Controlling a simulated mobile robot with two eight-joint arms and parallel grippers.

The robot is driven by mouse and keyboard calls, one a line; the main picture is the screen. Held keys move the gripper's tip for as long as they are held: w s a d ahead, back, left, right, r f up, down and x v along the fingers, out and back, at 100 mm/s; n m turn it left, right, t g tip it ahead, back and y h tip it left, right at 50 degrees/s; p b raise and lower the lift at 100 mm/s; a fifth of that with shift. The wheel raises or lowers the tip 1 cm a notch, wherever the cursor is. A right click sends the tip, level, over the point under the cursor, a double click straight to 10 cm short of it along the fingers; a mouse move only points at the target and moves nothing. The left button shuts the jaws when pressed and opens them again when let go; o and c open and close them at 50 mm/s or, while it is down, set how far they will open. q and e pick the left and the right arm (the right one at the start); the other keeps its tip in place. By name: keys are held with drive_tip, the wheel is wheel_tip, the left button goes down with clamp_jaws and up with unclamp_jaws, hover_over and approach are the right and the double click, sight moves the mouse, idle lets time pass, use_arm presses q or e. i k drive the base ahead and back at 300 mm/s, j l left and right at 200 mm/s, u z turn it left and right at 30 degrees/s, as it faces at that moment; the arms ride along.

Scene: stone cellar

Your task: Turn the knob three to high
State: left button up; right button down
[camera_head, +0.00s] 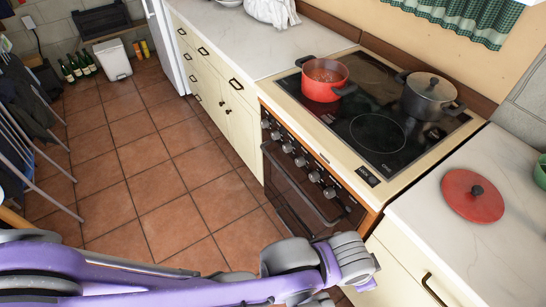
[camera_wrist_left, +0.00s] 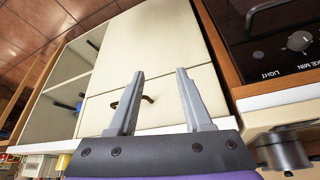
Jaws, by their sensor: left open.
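The stove (camera_head: 290,92) has a row of several grey control knobs along its front edge, such as a middle knob (camera_head: 301,161) and the nearest knob (camera_head: 330,193). I cannot read which one is knob three or how they are set. In the left wrist view, one stove knob (camera_wrist_left: 299,41) shows at the upper right on a dark panel marked LIGHT and MIN. My left gripper (camera_wrist_left: 160,71) is open and empty, with its fingers towards a cream cabinet front, left of that knob. In the head view my purple left arm crosses the bottom, and its fingertips cannot be made out.
A red pot (camera_head: 325,80) and a dark lidded pot (camera_head: 428,96) stand on the cooktop. A red lid (camera_head: 472,195) lies on the right counter (camera_head: 425,215). The oven handle (camera_head: 295,178) juts out below the knobs. The tiled floor (camera_head: 165,170) is mostly clear.

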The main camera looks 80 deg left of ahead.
sight(288, 148)
drive_tip(key=u, duration=0.4)
drive_tip(key=j+u, duration=0.15)
drive_tip(key=u, duration=0.7)
drive_tip(key=j+u, duration=0.1)
drive_tip(key=u, duration=0.35)
drive_tip(key=i+u, duration=0.1)
drive_tip(key=u, duration=0.3)
drive_tip(key=i+j+u, duration=0.1)
drive_tip(key=j, duration=0.25)
drive_tip(key=i+j, duration=0.2)
drive_tip(key=i+j+u, duration=0.15)
drive_tip(key=j, duration=0.25)
